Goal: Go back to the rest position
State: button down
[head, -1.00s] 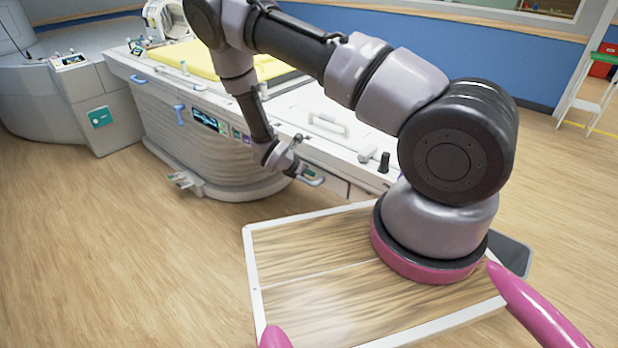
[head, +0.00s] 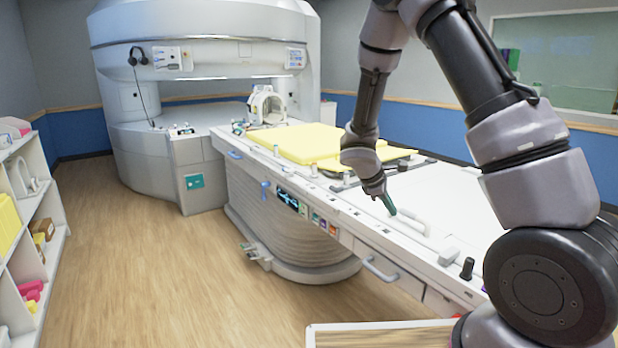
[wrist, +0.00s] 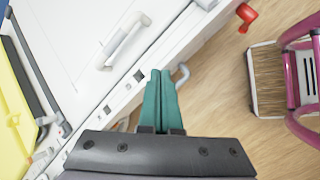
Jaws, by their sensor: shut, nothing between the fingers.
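My gripper (head: 389,204) is at the end of my arm, over the near side of the scanner's patient table (head: 460,205) in the head view. In the wrist view its two green fingers (wrist: 160,95) are together, with nothing between them. They point past the table edge toward the floor. Its exact height above the table is hard to tell.
The open magnet (head: 205,50) stands at the back left, with yellow pads (head: 310,145) on the table. A white handle (head: 412,222) lies close to my gripper. White shelves (head: 35,215) stand at the far left. The wood floor (head: 130,250) between is clear.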

jog(key=s+d+r+m+y, duration=0.1)
jog(key=s+r+m, duration=0.15)
jog(key=r, duration=0.35)
jog(key=s+d+r+m+y, duration=0.1)
jog(key=s+d+r+m, duration=0.1)
jog(key=r+m, duration=0.25)
jog(key=s+a+r+m+t+y, duration=0.1)
jog(key=s+r+m, duration=0.4)
jog(key=s+r, duration=0.5)
jog(key=s+a+r+m+t+y, duration=0.1)
jog(key=s+r+m+t+y, duration=0.2)
jog(key=s+r, duration=0.6)
jog(key=r+m+y, duration=0.1)
jog(key=m+y, duration=0.1)
jog(key=m, duration=0.1)
jog(key=shift+s+a+r, duration=0.3)
jog(key=shift+s+a, duration=0.05)
jog(key=shift+s, duration=0.05)
